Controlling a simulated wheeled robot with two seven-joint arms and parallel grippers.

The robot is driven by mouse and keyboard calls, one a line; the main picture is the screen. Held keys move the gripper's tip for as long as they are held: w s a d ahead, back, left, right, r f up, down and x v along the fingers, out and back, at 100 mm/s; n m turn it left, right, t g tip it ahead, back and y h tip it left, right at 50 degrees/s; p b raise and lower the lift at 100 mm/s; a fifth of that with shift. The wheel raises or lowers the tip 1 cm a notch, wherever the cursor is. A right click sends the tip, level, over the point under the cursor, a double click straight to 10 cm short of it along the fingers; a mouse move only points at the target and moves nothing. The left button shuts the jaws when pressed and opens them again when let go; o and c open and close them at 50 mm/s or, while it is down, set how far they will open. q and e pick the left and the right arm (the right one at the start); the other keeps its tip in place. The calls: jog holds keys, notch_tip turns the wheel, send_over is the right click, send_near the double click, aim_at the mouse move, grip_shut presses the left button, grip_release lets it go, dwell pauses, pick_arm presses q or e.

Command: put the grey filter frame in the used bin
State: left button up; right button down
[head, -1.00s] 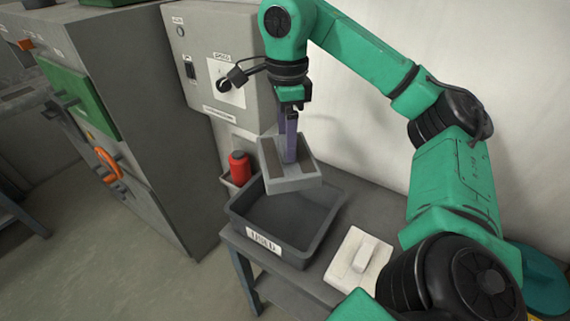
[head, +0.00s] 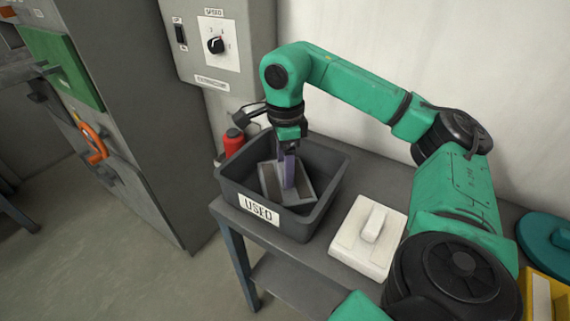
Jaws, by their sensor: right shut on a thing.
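The grey filter frame (head: 302,192) is inside the used bin, tilted, below the level of the rim. The used bin (head: 232,190) is a dark grey open box with a white "USED" label on its front, standing on the left end of the grey table. My right gripper (head: 288,180) reaches down into the bin and is shut on the frame. I cannot tell whether the frame touches the bin floor. My left gripper is not in view.
A white block with a raised handle (head: 368,237) lies on the table right of the bin. A red bottle (head: 233,141) stands behind the bin's left side. A control box with a dial (head: 216,45) is behind. A teal round object (head: 546,240) is at the far right.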

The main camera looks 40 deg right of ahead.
jog(key=shift+c, duration=1.8)
grip_release()
jog(key=shift+f, duration=0.15)
jog(key=o, duration=0.4)
jog(key=shift+c, duration=0.2)
jog(key=shift+r, duration=0.25)
notch_tip(320, 180, up, 6)
jog(key=shift+f+p, duration=0.25)
jog(key=shift+p, duration=0.45)
notch_tip(320, 180, up, 6)
jog(key=p, duration=0.4)
jog(key=shift+r+p, duration=0.2)
jog(key=shift+p, duration=0.2)
